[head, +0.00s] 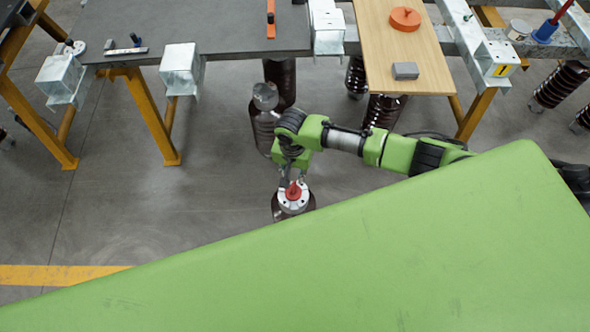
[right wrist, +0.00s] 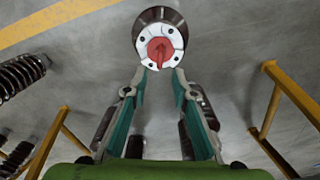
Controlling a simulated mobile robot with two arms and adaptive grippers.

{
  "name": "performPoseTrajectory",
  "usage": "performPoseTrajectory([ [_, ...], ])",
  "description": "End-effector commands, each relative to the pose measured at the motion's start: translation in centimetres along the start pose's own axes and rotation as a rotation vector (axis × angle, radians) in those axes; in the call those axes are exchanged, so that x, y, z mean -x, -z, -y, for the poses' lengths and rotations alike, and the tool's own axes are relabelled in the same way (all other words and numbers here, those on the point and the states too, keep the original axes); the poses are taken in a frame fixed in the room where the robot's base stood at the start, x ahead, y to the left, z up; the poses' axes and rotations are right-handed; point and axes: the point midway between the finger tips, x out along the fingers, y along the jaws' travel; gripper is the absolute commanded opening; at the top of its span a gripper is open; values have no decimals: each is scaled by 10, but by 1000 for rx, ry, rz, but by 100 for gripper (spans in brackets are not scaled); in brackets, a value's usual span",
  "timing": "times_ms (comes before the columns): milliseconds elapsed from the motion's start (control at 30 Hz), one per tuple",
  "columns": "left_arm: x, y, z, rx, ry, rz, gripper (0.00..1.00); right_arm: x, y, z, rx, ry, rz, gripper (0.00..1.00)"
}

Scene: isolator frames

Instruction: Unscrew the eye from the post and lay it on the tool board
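The red eye (head: 293,190) sits on the white, bolted top of a dark brown post (head: 278,208) standing on the floor. In the right wrist view, the eye (right wrist: 160,52) stands in the middle of the white cap (right wrist: 176,40). My right gripper (head: 290,182) is just beyond the eye in the head view. In the right wrist view, its two fingers (right wrist: 162,76) are apart and empty, their tips near the cap's lower edge. Contact cannot be told. A light wooden board (head: 434,66) lies at the upper right. My left gripper is not in view.
An orange disc (head: 405,19) and a grey block (head: 405,71) lie on the wooden board. A dark tabletop (head: 205,25) with small tools is at upper left. Another grey-capped dark post (head: 264,125) stands close behind my right gripper. The floor at left is clear.

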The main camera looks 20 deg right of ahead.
Motion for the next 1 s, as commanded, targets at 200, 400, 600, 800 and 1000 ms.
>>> performPoseTrajectory([
  [200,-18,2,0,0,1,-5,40,-15,1,0,-3,-1,0,25],
  [400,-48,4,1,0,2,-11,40,-40,1,0,-1,-1,-1,25],
  [600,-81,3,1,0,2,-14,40,-66,1,0,-1,0,-2,25],
  [800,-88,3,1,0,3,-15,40,-90,-1,0,-3,0,2,25],
  [1000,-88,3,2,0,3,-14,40,-94,0,0,-1,1,0,25],
])
